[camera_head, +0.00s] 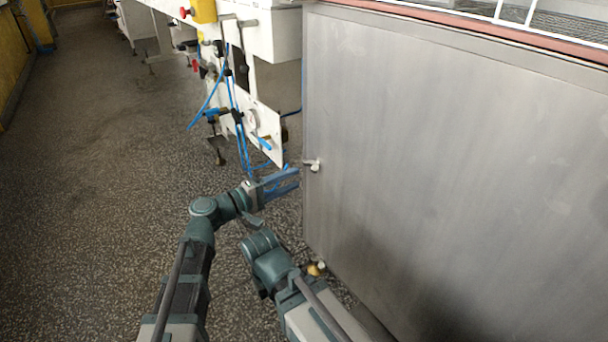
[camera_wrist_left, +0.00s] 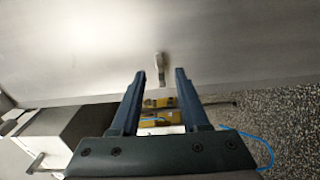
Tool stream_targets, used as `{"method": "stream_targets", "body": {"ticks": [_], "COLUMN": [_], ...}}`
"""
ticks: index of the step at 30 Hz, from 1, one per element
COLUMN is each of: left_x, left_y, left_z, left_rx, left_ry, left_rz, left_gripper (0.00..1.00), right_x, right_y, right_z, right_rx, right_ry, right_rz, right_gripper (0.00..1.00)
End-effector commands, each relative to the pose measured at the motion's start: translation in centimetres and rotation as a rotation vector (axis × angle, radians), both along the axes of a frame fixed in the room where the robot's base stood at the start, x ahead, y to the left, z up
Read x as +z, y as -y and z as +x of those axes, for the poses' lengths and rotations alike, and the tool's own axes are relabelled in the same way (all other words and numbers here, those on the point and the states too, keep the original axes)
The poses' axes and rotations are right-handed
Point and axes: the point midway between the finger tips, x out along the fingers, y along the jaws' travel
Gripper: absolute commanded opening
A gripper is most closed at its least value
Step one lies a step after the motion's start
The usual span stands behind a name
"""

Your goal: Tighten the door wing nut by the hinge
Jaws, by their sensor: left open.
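The steel door (camera_head: 450,150) fills the right of the head view, and its face also shows in the left wrist view (camera_wrist_left: 230,45). A small pale wing nut (camera_head: 313,165) sticks out near the door's left edge. In the left wrist view the wing nut (camera_wrist_left: 158,66) appears between the two fingertips. My left gripper (camera_head: 292,180) is open and empty, with its fingers pointing at the door just beside the nut. I cannot tell whether the fingers touch it. My right arm shows low in the head view, but its gripper is not visible.
A white machine frame with blue hoses (camera_head: 236,110) and valves stands left of the door. A small pale and brass-coloured part (camera_head: 317,268) sits low by the door's edge. The speckled floor (camera_head: 90,190) is clear at the left.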

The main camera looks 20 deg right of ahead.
Motion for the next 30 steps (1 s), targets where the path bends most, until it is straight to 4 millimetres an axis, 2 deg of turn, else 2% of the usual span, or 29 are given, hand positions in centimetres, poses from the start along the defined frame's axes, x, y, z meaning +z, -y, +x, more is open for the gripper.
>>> {"method": "stream_targets", "body": {"ticks": [1,6,12,18,30], "left_x": [0.0,0.0,0.0,0.0,-0.1], "left_y": [-1.3,-4.3,-6.5,-7.2,-7.1], "left_z": [-0.6,-1.7,-2.4,-2.6,-2.6], "left_rx": [0.003,0.002,0.001,-0.001,-0.002], "left_ry": [0.0,0.0,0.001,0.001,0.001], "left_rz": [0.0,0.0,0.001,0.001,0.003], "left_gripper": [0.45,0.45,0.45,0.45,0.45], "right_x": [0.0,0.0,0.0,0.0,0.0], "right_y": [0.0,0.0,0.0,0.0,0.0], "right_z": [0.0,0.0,0.0,0.0,0.0], "right_rx": [0.0,0.0,0.0,0.0,0.0], "right_ry": [0.0,0.0,0.0,0.0,0.0], "right_rz": [0.0,0.0,0.0,0.0,0.0], "right_gripper": [0.0,0.0,0.0,0.0,0.0]}}
